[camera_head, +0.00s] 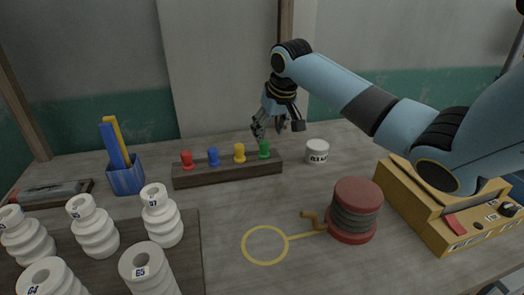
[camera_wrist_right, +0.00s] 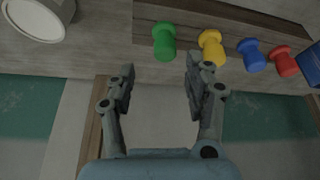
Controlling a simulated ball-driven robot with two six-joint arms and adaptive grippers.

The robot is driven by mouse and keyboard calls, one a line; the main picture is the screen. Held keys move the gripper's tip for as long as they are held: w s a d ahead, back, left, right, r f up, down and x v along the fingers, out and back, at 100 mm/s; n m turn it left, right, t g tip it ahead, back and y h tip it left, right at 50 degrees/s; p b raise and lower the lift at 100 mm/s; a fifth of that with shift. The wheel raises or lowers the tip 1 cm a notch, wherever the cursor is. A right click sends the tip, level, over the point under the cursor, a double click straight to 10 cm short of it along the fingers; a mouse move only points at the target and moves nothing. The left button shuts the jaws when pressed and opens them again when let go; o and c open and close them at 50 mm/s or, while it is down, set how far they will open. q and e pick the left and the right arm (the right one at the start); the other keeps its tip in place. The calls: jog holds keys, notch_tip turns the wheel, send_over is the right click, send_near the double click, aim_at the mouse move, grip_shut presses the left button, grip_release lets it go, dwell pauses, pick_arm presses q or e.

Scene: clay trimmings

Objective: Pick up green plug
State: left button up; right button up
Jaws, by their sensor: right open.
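The green plug (camera_head: 264,149) stands upright at the right end of a dark wooden rack (camera_head: 228,174), beside the yellow plug (camera_head: 239,153). My right gripper (camera_head: 270,133) is open and just above the green plug in the head view. In the right wrist view the green plug (camera_wrist_right: 164,42) lies beyond the gap between the open fingers (camera_wrist_right: 158,85), nearer the left finger. Nothing is between the fingers. My left gripper does not show.
The blue plug (camera_head: 213,157) and red plug (camera_head: 187,160) share the rack. A white tub (camera_head: 317,151) stands close to the rack's right end. A dark red-capped spool (camera_head: 357,208), a yellow box (camera_head: 441,211), a blue holder (camera_head: 126,178) and several white insulators (camera_head: 97,232) stand around.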

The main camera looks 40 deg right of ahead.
aim_at(265, 142)
jog(key=x, duration=0.5)
jog(key=shift+s+a+f, duration=0.1)
jog(key=shift+a+f, duration=0.1)
jog(key=shift+a, duration=0.15)
jog(key=shift+f, duration=0.25)
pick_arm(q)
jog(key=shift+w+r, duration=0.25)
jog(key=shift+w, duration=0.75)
pick_arm(e)
jog(key=c, duration=0.3)
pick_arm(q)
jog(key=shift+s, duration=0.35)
pick_arm(e)
grip_shut()
